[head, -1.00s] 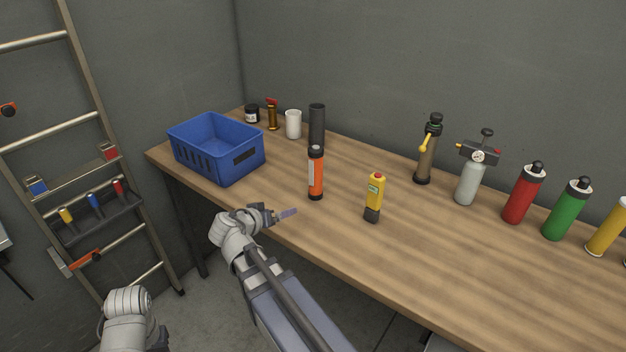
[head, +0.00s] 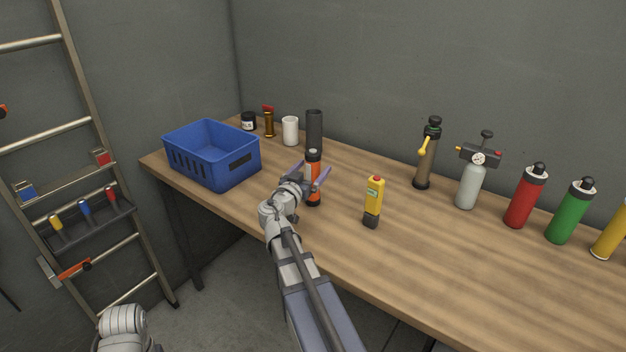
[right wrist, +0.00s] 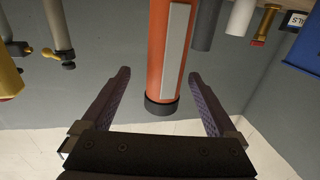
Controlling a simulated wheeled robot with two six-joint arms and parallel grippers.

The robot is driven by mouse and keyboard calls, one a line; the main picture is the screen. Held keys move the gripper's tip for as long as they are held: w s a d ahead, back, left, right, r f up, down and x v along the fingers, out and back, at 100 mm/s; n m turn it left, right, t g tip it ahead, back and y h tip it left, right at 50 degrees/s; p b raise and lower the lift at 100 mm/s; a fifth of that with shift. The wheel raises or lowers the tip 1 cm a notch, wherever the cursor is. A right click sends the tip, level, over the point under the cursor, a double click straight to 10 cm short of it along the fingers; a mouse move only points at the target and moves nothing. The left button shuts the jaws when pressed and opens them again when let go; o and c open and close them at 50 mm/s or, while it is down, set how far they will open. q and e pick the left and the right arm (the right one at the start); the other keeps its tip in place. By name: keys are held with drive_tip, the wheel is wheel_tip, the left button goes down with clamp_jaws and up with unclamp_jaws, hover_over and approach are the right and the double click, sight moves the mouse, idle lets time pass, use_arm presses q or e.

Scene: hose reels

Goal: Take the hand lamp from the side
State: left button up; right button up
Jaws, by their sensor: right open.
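The hand lamp, an orange cylinder with black ends and a pale label strip, stands upright on the bench (head: 314,170); it also shows in the right wrist view (right wrist: 168,50). My right gripper (head: 319,168) is open at the lamp's side, coming from the front left. In the head view its fingers lie on either side of the lamp and partly hide it. In the right wrist view the lamp appears between the two open fingers (right wrist: 158,74), with a gap on each side. My left gripper is not in view; only part of my left arm shows at the lower left.
A black cylinder (head: 314,125) stands close behind the lamp, and a white cup (head: 290,131) left of that. A blue crate (head: 205,168) is to the left. A yellow device (head: 374,195) stands to the right. Bare bench (head: 440,250) lies at the front right.

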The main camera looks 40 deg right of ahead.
drive_tip(key=x, duration=0.5)
drive_tip(key=shift+w+r, duration=0.15)
drive_tip(key=shift+w, duration=0.1)
clamp_jaws()
idle(0.6)
